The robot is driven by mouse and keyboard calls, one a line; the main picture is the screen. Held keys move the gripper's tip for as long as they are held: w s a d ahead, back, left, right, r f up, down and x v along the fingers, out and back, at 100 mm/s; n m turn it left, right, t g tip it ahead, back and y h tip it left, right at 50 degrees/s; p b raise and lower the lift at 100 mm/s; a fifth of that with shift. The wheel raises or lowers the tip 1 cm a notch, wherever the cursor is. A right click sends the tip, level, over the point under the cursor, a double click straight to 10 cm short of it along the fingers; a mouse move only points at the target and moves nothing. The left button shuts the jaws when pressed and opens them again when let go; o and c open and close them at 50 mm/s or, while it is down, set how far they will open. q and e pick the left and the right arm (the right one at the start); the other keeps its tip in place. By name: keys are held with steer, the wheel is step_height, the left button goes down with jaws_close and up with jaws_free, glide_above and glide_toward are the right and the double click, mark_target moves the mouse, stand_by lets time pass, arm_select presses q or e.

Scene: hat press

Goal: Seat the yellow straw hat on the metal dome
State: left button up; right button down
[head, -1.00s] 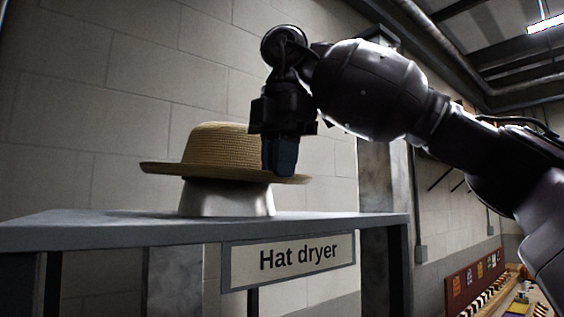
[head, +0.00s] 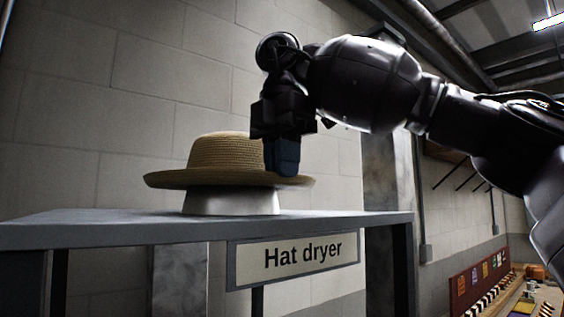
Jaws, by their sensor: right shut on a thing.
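The yellow straw hat (head: 215,162) sits level over the metal dome (head: 231,202) in the head view, crown up. The dome stands on the grey dryer top, and only its lower part shows below the brim. My right gripper (head: 282,172) points down at the right side of the hat and is shut on its brim. The fingertips cover part of the brim and crown side. Whether the hat rests fully on the dome inside is hidden. My left gripper is not in view.
The grey dryer top (head: 95,228) has free room left of the dome and a little to the right. A "Hat dryer" sign (head: 295,260) hangs on its front edge. A block wall (head: 90,110) stands behind. A metal post (head: 385,170) rises at the right.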

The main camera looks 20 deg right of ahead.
steer(key=shift+f+b, duration=0.4)
steer(key=shift+f, duration=0.1)
steer(key=c, duration=1.1)
jaws_free()
steer(key=shift+r, duration=0.1)
step_height(320, 180, up, 3)
steer(key=shift+r+p, duration=0.1)
steer(key=shift+p, duration=0.45)
steer(key=shift+r, duration=2.35)
steer(key=shift+w+a+r, duration=0.1)
steer(key=shift+r, duration=1.25)
